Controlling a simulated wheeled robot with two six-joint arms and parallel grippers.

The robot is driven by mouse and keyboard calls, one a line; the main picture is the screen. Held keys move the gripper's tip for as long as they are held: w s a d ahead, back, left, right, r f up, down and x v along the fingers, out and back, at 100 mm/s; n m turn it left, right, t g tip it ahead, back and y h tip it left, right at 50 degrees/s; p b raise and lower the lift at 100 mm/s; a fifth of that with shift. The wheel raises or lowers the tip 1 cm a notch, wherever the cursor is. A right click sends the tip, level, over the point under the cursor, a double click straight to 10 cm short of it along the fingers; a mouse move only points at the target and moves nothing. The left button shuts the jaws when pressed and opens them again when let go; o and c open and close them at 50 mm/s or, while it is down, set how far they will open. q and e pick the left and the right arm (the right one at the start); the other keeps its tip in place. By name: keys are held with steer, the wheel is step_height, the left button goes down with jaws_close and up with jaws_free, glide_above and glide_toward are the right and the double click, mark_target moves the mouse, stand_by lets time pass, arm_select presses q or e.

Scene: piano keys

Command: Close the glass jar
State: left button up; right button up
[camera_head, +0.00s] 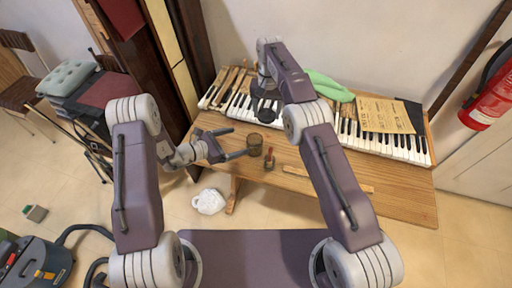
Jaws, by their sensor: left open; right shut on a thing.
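The brownish glass jar (254,146) stands upright on the wooden table, in front of the piano keys. My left gripper (240,141) is open just left of the jar, its two fingers pointing right towards it. I cannot tell whether a finger touches the jar. My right gripper (265,110) is above the keys, behind the jar and a little to its right. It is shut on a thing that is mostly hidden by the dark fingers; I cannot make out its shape. No separate jar lid can be made out on the table.
A small red-and-dark bottle (269,159) stands close to the jar's right. A wooden strip (325,180) lies on the table (405,195). Piano keys (385,146), a green cloth (328,86) and a yellowed paper (385,114) lie behind. A white pot (208,202) is on the floor.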

arm_select(q)
steer(key=f, duration=0.1)
steer(key=s+f, duration=0.1)
steer(key=a+f, duration=0.1)
steer(key=shift+s+f+n, duration=0.1)
steer(key=shift+s+n, duration=0.15)
steer(key=shift+n, duration=0.15)
steer(key=shift+a, duration=0.15)
arm_select(e)
steer(key=shift+n, duration=0.5)
steer(key=a, duration=0.1)
steer(key=s+a+f, duration=0.1)
steer(key=a, duration=0.1)
steer(key=s+a+f, duration=0.1)
steer(key=shift+a, duration=0.25)
arm_select(q)
steer(key=shift+w+d+f, duration=0.15)
steer(key=shift+w+d, duration=0.1)
steer(key=shift+d, duration=0.2)
steer(key=x, duration=1.1)
steer(key=shift+w+f, duration=0.1)
steer(key=shift+f, duration=0.05)
steer(key=shift+a, duration=0.1)
jaws_close()
arm_select(e)
glide_above(255, 139)
steer(key=shift+a+f, duration=0.1)
steer(key=shift+f, duration=2.45)
